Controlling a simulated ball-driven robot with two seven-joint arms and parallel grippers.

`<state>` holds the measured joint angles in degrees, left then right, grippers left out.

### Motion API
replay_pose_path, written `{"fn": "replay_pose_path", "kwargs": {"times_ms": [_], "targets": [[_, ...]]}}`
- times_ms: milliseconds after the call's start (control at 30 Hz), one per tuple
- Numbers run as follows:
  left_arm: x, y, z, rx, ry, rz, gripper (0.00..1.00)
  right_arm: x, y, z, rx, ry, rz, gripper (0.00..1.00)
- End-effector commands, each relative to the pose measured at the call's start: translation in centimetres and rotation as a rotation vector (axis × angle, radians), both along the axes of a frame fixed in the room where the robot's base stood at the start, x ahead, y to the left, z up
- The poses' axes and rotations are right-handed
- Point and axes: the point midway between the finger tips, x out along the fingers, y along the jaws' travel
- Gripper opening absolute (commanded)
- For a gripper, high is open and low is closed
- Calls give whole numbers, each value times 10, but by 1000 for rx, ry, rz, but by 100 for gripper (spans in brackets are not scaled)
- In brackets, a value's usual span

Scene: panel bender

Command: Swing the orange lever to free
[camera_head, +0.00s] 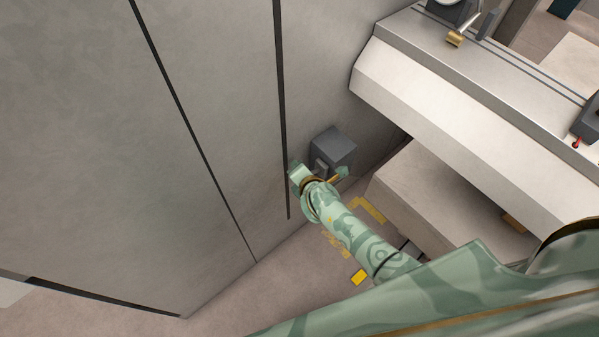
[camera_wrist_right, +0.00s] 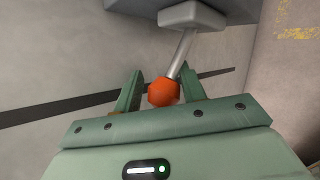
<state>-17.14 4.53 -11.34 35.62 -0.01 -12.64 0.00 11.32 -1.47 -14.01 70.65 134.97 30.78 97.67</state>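The lever is a grey metal rod (camera_wrist_right: 182,52) with an orange ball knob (camera_wrist_right: 163,92); it hangs from a grey box in the right wrist view (camera_wrist_right: 190,16). The same box (camera_head: 334,145) sits on the tall grey panel in the head view, where the orange knob is hidden. My right gripper (camera_wrist_right: 160,88) is open, with one finger on each side of the knob. A gap shows beside the left finger; I cannot tell whether the right finger touches the knob. My right gripper also shows in the head view (camera_head: 320,174), just below the box. My left gripper is not in view.
The tall grey panel (camera_head: 120,130) fills the left, with dark vertical seams. A pale machine bed (camera_head: 470,110) juts out on the right, above a lower block (camera_head: 440,190). The floor (camera_head: 230,290) has yellow markings (camera_head: 366,208) near my arm.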

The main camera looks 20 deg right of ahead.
Motion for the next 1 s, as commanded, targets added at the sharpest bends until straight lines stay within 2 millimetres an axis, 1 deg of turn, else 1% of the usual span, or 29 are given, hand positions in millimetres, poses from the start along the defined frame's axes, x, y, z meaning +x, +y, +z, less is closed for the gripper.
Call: {"fn": "replay_pose_path", "kwargs": {"times_ms": [33, 133, 233, 367, 500, 700, 833, 1000], "targets": [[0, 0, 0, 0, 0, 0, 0, 2, -2, 2, -4, -5, -1, 39], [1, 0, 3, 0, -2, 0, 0, -2, -1, 5, -4, -5, -1, 39], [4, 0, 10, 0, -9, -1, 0, -12, 0, 15, -3, -4, 0, 39], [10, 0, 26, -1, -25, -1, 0, -36, 3, 36, -1, -6, -1, 39], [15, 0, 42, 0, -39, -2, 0, -68, 7, 60, -1, -5, 0, 39], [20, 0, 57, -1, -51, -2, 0, -106, 11, 87, -1, -4, -1, 39], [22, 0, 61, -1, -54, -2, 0, -122, 13, 97, -1, -2, -1, 39], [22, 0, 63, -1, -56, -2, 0, -129, 14, 102, -2, -2, 0, 39]]}}
